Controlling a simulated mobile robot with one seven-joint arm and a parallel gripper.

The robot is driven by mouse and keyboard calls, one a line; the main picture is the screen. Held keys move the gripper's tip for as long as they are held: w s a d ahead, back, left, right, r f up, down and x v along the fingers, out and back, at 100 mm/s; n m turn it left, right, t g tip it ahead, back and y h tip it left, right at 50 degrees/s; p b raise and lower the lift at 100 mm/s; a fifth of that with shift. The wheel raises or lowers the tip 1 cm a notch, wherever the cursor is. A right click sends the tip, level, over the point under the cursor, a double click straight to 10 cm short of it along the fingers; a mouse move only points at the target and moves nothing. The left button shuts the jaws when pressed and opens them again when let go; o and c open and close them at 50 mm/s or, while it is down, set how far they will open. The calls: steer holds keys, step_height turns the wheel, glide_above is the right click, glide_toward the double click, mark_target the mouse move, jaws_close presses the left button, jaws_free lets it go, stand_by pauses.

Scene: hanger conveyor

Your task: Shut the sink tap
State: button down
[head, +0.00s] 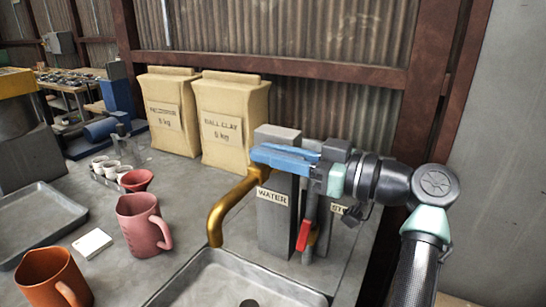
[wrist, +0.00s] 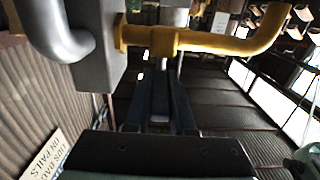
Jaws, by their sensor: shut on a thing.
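The brass tap spout (head: 228,205) curves out from a grey post (head: 275,225) labelled WATER and hangs over the sink (head: 215,285). My gripper (head: 262,153) reaches in from the right at the top of the post, its blue fingers level across it. In the wrist view the brass tap pipe (wrist: 225,42) runs across the top beside a grey block. My gripper (wrist: 160,65) points at a short brass stub below the pipe and is shut on part of the tap there. The gripped part is mostly hidden by the fingers.
A red lever (head: 304,235) hangs below my wrist, right of the post. A pink mug (head: 138,225), an orange mug (head: 52,280) and a white block (head: 92,243) stand left on the counter. Two clay bags (head: 230,120) stand behind. A corrugated wall closes the back.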

steer(key=c, duration=0.8)
jaws_free()
steer(key=shift+o, duration=0.2)
steer(key=v, duration=1.3)
steer(key=shift+b, duration=0.45)
